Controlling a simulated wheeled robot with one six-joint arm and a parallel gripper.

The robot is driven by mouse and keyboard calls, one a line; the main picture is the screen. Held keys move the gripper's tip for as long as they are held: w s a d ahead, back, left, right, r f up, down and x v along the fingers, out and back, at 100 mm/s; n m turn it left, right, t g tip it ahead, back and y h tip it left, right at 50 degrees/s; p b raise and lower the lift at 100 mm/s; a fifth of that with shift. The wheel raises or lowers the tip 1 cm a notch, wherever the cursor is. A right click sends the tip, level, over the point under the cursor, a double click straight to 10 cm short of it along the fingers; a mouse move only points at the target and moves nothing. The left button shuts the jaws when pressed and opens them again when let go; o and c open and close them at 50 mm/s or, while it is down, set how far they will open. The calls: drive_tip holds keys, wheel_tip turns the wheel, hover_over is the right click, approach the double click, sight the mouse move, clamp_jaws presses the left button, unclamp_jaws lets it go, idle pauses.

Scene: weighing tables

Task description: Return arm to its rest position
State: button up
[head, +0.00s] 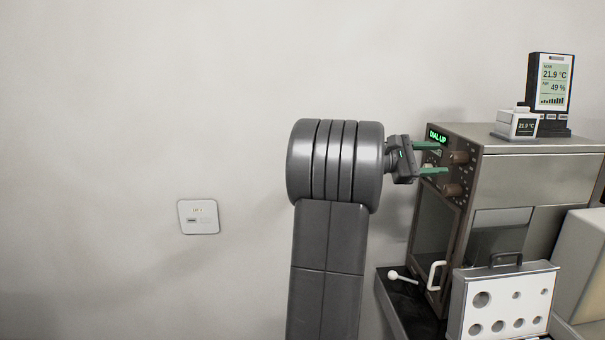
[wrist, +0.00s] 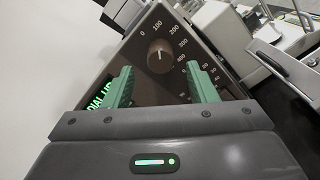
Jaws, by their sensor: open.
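My gripper (head: 428,158) is at the end of my raised arm, pointing right at the control panel of a metal oven-like device (head: 535,165). Its green fingers are apart with nothing between them. In the wrist view, my gripper (wrist: 165,88) faces a brown dial (wrist: 160,53) with a scale from 0 to 400 around it. The dial shows beyond the fingers. I cannot tell whether a finger touches the panel. A lit green display reading "DIAL UP" (head: 437,134) sits at the panel's top. A second knob (head: 453,190) is lower on the panel.
A thermometer display (head: 550,85) and a small white device (head: 517,123) stand on top of the oven-like device. A white panel with round holes (head: 503,305) stands in front of it. A white-handled item (head: 403,277) lies nearby. The wall on the left is bare except for a switch plate (head: 198,217).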

drive_tip(key=a+b, duration=0.1)
drive_tip(key=a, duration=0.8)
drive_tip(key=shift+s, duration=0.35)
drive_tip(key=shift+s, duration=0.1)
